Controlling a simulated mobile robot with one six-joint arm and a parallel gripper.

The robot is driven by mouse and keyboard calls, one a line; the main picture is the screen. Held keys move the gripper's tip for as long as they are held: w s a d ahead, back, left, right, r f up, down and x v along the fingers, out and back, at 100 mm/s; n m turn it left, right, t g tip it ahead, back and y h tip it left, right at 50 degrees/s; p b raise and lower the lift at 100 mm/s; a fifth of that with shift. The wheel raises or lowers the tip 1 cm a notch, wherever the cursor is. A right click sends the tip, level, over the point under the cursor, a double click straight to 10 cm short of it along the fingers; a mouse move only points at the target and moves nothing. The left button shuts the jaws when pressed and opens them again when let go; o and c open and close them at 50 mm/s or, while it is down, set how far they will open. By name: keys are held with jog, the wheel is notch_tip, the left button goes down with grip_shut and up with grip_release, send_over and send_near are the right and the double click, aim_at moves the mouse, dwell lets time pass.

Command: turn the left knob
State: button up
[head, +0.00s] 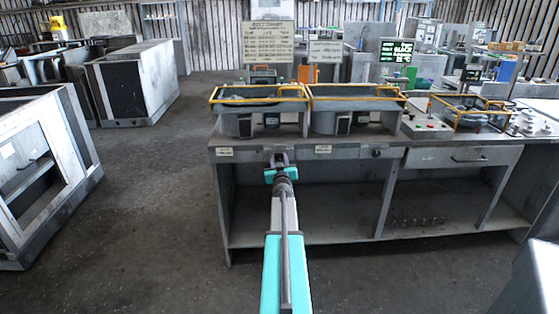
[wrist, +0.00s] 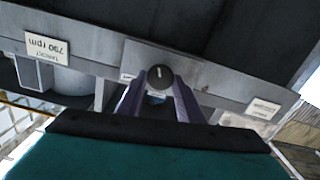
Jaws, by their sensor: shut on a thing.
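The left knob (wrist: 160,77) is a dark round knob with a light pointer mark, on a grey plate on the bench's front rail. In the wrist view it sits between the two purple fingers of my gripper (wrist: 158,98), which is shut on it. In the head view my gripper (head: 280,160) reaches the front rail and hides this knob. A second dark knob (head: 376,153) shows farther right on the same rail.
The steel bench (head: 340,225) carries two yellow-railed blower housings (head: 258,100). An upside-down label (wrist: 47,46) in the wrist view reads target 790 rpm. A drawer (head: 462,158) is at right. Grey cabinets (head: 45,165) stand at left, with clear floor between.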

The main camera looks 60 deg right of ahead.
jog(key=m+p, duration=0.2)
jog(key=m, duration=0.2)
jog(key=shift+p, duration=0.3)
jog(key=m+p, duration=0.2)
jog(key=m, duration=0.3)
jog(key=shift+m, duration=0.4)
jog(key=shift+f, duration=0.1)
jog(key=o, duration=1.1)
jog(key=shift+s, duration=0.1)
jog(key=shift+c, duration=0.2)
jog(key=shift+a, duration=0.1)
jog(key=b+v, duration=0.2)
jog(key=v, duration=1.1)
jog(key=shift+s+a, duration=0.2)
jog(key=shift+a, duration=0.05)
